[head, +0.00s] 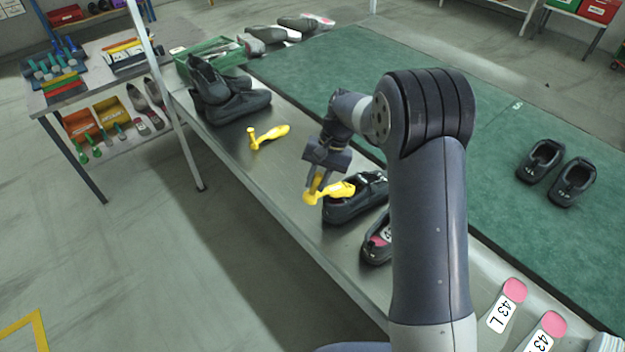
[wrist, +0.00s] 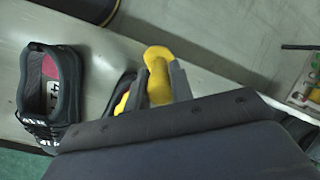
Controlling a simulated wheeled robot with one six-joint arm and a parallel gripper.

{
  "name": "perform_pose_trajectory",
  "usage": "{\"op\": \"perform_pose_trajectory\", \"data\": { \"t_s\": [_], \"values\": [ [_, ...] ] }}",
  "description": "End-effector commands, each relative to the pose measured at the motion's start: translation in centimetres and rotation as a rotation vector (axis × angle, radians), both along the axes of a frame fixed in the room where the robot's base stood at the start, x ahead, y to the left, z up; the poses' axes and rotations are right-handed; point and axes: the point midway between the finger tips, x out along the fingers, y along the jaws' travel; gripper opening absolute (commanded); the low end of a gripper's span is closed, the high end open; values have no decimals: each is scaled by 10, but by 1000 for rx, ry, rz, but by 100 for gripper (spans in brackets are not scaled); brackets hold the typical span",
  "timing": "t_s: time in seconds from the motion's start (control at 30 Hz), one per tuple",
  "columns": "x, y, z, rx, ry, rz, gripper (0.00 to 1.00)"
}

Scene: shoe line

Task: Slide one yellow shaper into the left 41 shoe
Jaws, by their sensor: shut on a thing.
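My gripper (head: 316,182) is shut on a yellow shaper (head: 341,191), which also shows between the fingers in the wrist view (wrist: 158,62). In the head view the shaper overlaps the opening of a black shoe (head: 350,210); I cannot tell whether it touches or enters it. Another black shoe (head: 373,251) with a pink insole stands nearer, partly hidden by my arm. A second yellow shaper (head: 268,135) lies free on the bench.
The metal bench (head: 290,215) has dark shoes (head: 232,104) and a green crate (head: 212,57) at its far end. A black pair (head: 557,170) stands on the green surface (head: 530,110) to the right.

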Motion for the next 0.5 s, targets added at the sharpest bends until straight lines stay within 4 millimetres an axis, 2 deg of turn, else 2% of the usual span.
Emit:
{"op": "perform_pose_trajectory", "data": {
  "t_s": [0.5],
  "values": [
    [23,-27,-6,127,106,-1,0]
  ]
}}
